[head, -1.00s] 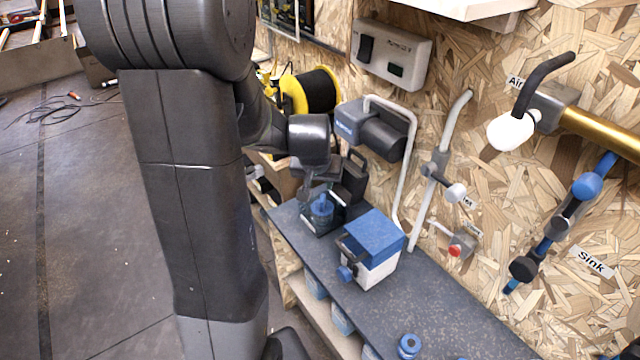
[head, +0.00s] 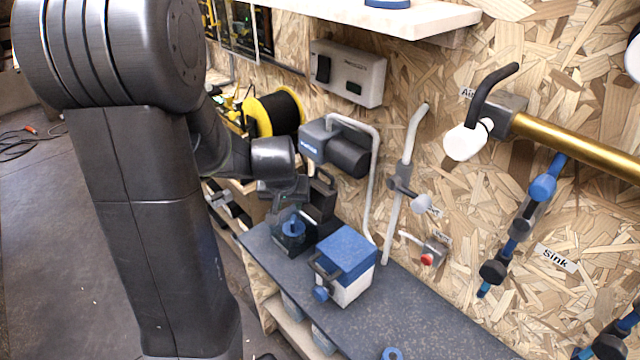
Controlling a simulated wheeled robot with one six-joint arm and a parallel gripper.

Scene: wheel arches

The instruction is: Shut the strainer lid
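A small clear box with a blue round part (head: 292,228) stands at the far end of the dark bench. It looks like the strainer, but I cannot tell for sure, nor how its lid stands. My gripper (head: 287,205) points down just above it. The fingers are small and dark against the black equipment behind, so I cannot tell whether they are open or touch anything. A white box with a blue top (head: 347,252) stands nearer on the bench, with a dark handle and a blue knob on its front side. Its top looks closed.
The dark bench (head: 420,330) is mostly clear at the near end, apart from a blue ring (head: 392,354). Pipes with valves (head: 400,180) rise along the chipboard wall. A grey motor unit (head: 335,148) and yellow hose reel (head: 272,112) are behind my gripper.

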